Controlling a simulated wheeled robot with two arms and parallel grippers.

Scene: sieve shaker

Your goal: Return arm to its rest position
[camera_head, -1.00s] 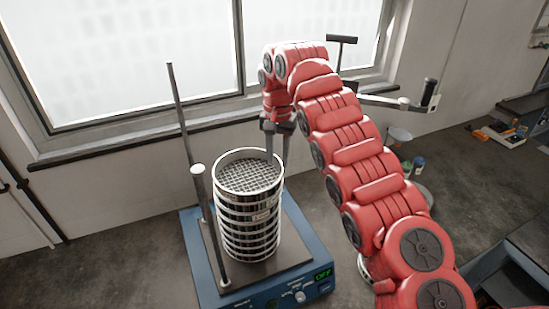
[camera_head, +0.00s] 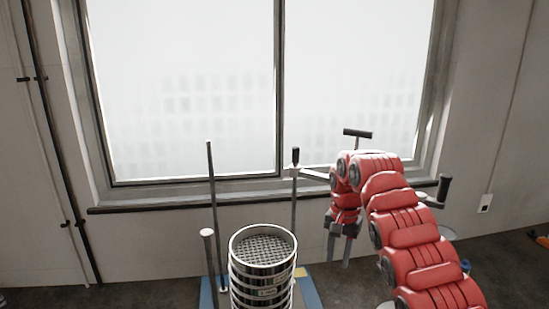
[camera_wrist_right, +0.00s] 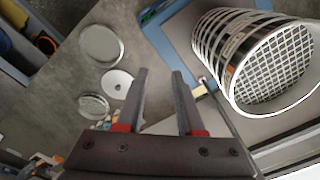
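My right arm is red and reaches in from the lower right of the head view. Its gripper (camera_head: 339,256) hangs in the air to the right of the sieve stack (camera_head: 262,272), apart from it. In the right wrist view the gripper (camera_wrist_right: 159,74) has its two fingers spread with nothing between them. The metal sieve stack (camera_wrist_right: 232,62) shows at the upper right there, with its mesh top uncovered. My left gripper is not in view.
The stack stands on a blue shaker base (camera_head: 309,291) with upright rods (camera_head: 214,200). A bar with a T-handle (camera_head: 357,133) and end knobs (camera_head: 443,188) runs behind my right arm. Round dishes (camera_wrist_right: 102,45) lie on the worktop. A window (camera_head: 190,80) is behind.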

